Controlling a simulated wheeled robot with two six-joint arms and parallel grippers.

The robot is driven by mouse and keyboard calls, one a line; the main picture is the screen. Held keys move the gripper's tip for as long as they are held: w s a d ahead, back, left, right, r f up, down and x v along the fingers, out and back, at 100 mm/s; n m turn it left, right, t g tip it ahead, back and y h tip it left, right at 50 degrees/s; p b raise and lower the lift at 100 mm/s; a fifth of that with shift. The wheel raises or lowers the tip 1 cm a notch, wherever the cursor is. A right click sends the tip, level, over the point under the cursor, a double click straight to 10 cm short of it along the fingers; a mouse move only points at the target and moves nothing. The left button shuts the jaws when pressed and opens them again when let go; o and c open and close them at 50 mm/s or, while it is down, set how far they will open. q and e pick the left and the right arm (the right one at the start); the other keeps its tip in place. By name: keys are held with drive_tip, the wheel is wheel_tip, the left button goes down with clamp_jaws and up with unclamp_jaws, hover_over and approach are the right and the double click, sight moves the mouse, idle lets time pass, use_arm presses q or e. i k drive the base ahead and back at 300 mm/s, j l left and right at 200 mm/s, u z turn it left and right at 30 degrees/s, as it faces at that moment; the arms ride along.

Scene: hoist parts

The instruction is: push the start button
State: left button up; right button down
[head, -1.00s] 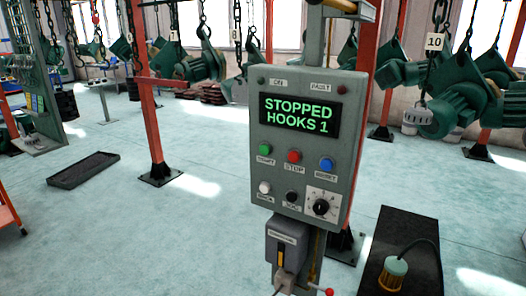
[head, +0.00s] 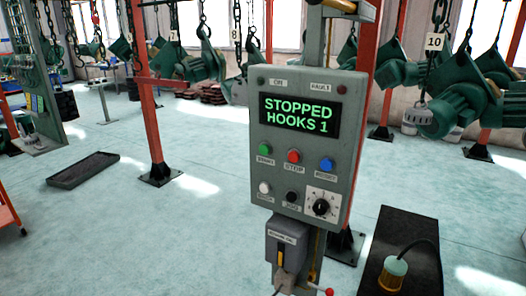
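The green start button (head: 264,149) sits at the left of the upper button row on a grey control box (head: 345,150). The red stop button (head: 294,156) and the blue reset button (head: 326,165) are to its right. The display (head: 299,115) reads "STOPPED HOOKS 1" in green letters. A white button (head: 264,187), a black button (head: 291,197) and a dial (head: 320,207) form the lower row. Neither of my grippers is in view.
The box stands on a post with an isolator box (head: 287,242) below. A black mat (head: 405,225) with a yellow lamp-like object (head: 394,275) lies right of it. Red posts (head: 152,120) and hanging green hoist parts (head: 455,100) stand behind.

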sight(264, 149)
drive_tip(key=i+j+z, duration=0.25)
drive_tip(key=j, duration=0.75)
drive_tip(key=j+z, duration=0.2)
drive_tip(key=j, duration=0.75)
